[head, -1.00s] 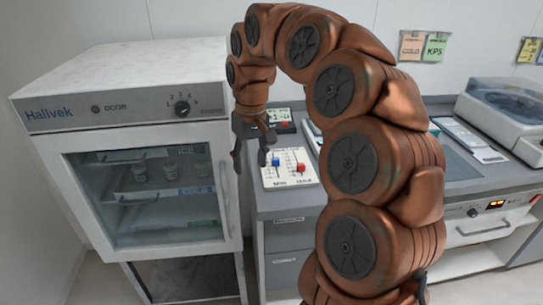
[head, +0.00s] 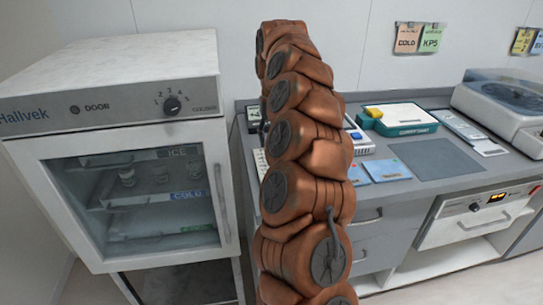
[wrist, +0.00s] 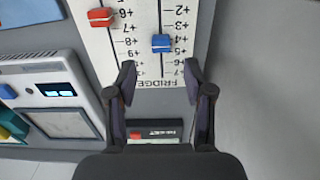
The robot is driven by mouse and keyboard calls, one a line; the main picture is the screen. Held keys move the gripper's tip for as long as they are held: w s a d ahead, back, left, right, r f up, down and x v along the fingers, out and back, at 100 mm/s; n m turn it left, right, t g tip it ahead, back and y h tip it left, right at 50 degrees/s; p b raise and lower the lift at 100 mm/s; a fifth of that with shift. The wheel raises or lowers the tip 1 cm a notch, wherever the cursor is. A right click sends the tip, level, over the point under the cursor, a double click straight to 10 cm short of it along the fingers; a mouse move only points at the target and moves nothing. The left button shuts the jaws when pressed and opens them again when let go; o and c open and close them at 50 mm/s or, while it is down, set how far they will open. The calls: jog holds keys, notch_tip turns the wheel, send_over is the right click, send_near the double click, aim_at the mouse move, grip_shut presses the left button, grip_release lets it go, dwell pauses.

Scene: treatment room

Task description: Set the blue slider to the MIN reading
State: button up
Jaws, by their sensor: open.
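The blue slider (wrist: 161,43) sits on a vertical track of a white scale panel (wrist: 137,45) in the wrist view, beside marks that look like 4 and 5. The word FRIDGE appears upside down near the panel's lower edge. A red slider (wrist: 101,17) is on the parallel track to the left. My gripper (wrist: 160,80) is open, its two fingertips on either side of the blue slider's track line, below the slider in the picture and apart from it. In the head view my arm hides the gripper and nearly all of the panel.
A white device with a small display (wrist: 57,90) lies left of the panel in the wrist view. A dark device (wrist: 155,131) shows below, between the fingers. In the head view a cooler (head: 150,160) stands left, and a teal-and-white box (head: 405,121) sits on the counter.

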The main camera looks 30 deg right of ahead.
jog(key=shift+f+p, duration=0.4)
jog(key=shift+f, duration=2.95)
jog(key=shift+c, duration=0.3)
grip_shut()
